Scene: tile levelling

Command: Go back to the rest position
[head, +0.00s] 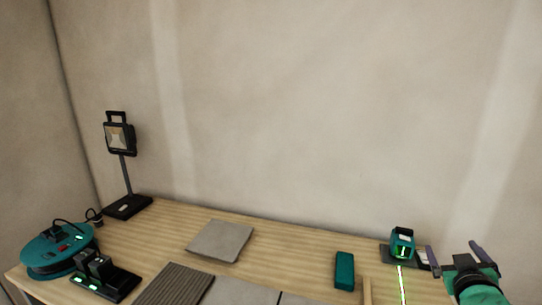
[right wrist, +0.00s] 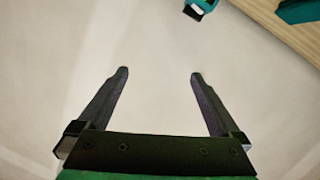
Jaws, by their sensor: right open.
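My right gripper (head: 454,248) is at the lower right of the head view, just right of the laser level. Its two dark fingers are apart with nothing between them. In the right wrist view the gripper (right wrist: 160,74) is also open and empty, with the pale wall behind it. The teal laser level (head: 402,243) stands on a dark base and throws a green line toward the front. Part of it shows at the top of the right wrist view (right wrist: 200,6). My left gripper is in neither view.
The wooden bench (head: 290,239) carries a grey tile (head: 220,240), a ribbed grey piece (head: 174,286), a teal block (head: 344,270), a work lamp (head: 120,138), a cable reel (head: 50,250) and a black charger (head: 118,284). The plain wall (head: 300,110) rises behind.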

